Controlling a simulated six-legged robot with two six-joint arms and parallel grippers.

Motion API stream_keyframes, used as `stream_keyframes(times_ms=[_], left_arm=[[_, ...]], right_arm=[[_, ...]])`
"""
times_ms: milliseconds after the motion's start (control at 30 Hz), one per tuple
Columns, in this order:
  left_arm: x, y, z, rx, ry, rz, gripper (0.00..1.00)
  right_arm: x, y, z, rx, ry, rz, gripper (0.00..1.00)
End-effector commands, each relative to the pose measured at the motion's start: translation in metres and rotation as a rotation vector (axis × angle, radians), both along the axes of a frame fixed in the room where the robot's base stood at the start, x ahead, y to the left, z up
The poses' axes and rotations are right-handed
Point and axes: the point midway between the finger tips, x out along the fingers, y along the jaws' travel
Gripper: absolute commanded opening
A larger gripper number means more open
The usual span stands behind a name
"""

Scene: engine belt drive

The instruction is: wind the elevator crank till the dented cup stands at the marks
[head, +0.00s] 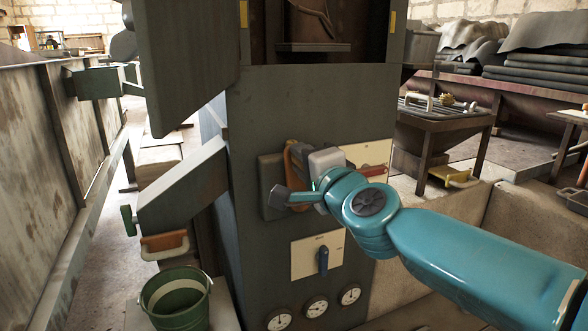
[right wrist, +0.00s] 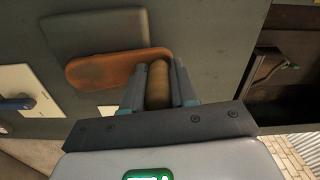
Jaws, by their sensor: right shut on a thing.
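The orange crank arm (head: 291,158) is on the front of the dark elevator casing (head: 300,90) in the head view. It also shows in the right wrist view (right wrist: 100,71), lying roughly level, with a brown round handle (right wrist: 158,92) at its right end. My right gripper (right wrist: 159,88) is shut on this handle, one finger on each side. In the head view the right gripper (head: 290,182) partly covers the crank. Yellow marks (head: 243,14) (head: 392,22) flank the casing's opening. A dark ledge (head: 313,47) shows inside; I cannot tell whether it is the dented cup. My left gripper is out of view.
A panel with a red lever (head: 372,170) is right of the crank, partly behind my right arm. A panel with a blue lever (head: 323,260) and several gauges (head: 317,306) are below. A green bucket (head: 177,300) stands at lower left. A sloping chute (head: 180,190) juts out left.

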Motion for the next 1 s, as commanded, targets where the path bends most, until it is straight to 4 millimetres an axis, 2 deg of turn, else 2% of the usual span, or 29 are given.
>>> stream_keyframes(times_ms=[367, 867, 900, 933, 1000], left_arm=[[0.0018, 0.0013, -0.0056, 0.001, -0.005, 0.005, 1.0], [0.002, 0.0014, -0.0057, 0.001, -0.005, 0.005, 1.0], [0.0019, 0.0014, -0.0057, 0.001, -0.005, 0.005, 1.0], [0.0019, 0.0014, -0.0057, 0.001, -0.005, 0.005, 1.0], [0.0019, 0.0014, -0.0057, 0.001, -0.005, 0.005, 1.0]], right_arm=[[0.004, -0.0131, 0.0018, 0.129, 0.038, -0.007, 0.0], [0.0043, -0.0143, 0.0024, 0.141, 0.041, -0.006, 0.0], [0.0043, -0.0142, 0.0024, 0.14, 0.041, -0.006, 0.4], [0.0043, -0.0141, 0.0022, 0.14, 0.042, -0.007, 0.5], [0.0042, -0.0136, 0.002, 0.14, 0.042, -0.006, 0.53]])
